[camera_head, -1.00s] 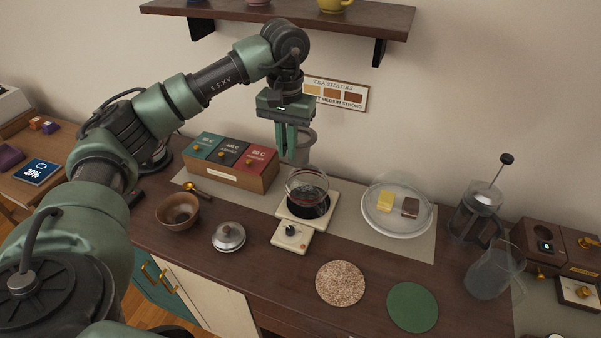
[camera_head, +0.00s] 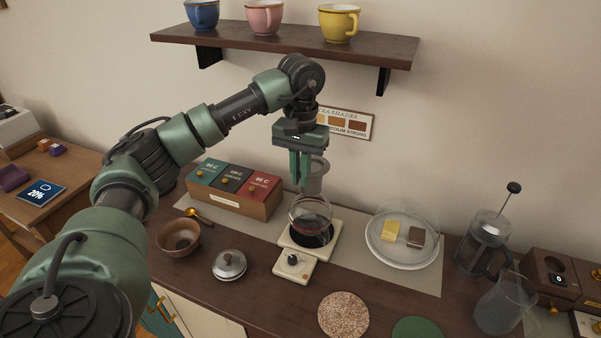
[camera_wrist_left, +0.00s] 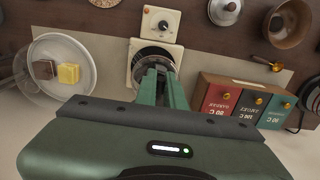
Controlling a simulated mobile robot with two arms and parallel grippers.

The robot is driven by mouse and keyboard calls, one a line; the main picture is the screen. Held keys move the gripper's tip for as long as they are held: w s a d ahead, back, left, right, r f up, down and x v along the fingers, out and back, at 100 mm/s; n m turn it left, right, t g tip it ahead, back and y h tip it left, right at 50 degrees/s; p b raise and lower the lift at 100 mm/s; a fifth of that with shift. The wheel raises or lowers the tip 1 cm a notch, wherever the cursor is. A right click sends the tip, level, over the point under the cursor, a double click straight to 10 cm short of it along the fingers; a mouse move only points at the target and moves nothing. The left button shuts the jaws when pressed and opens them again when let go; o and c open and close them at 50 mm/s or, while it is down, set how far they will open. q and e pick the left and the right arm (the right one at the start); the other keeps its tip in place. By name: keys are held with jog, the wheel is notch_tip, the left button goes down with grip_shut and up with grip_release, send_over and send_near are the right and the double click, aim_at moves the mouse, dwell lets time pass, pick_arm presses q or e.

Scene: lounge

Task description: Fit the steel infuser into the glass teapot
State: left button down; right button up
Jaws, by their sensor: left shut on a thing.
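The glass teapot (camera_head: 310,219) stands on a cream warmer with a dial (camera_head: 294,261) in the middle of the counter. Its open top faces up. The steel infuser (camera_head: 317,176) is a grey cup-shaped piece at my left gripper (camera_head: 300,184), above and slightly behind the teapot in the head view. My left gripper is shut on the infuser and partly hides it. In the left wrist view the gripper's fingers (camera_wrist_left: 160,86) point at the warmer and cover much of the teapot. Whether the infuser touches the rim cannot be told. My right gripper is out of view.
A tea box (camera_head: 234,190) stands left of the teapot. A steel lid (camera_head: 229,264) and a brown bowl (camera_head: 179,238) lie in front left. A covered plate (camera_head: 402,251) is to the right, with a French press (camera_head: 485,245) and glass pitcher (camera_head: 499,306) beyond. A cup shelf (camera_head: 285,40) hangs above.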

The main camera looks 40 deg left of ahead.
pick_arm(q)
jog(key=shift+f+b, duration=0.7)
jog(key=shift+f, duration=0.85)
jog(key=shift+f+b, duration=0.2)
jog(key=shift+b, duration=0.15)
jog(key=shift+f, duration=0.1)
jog(key=shift+f+b, duration=1)
jog(key=shift+f, duration=0.4)
jog(key=shift+f+b, duration=1.85)
jog(key=shift+f, duration=0.85)
jog(key=c, duration=1.4)
grip_release()
jog(key=shift+c, duration=0.2)
jog(key=shift+r, duration=0.1)
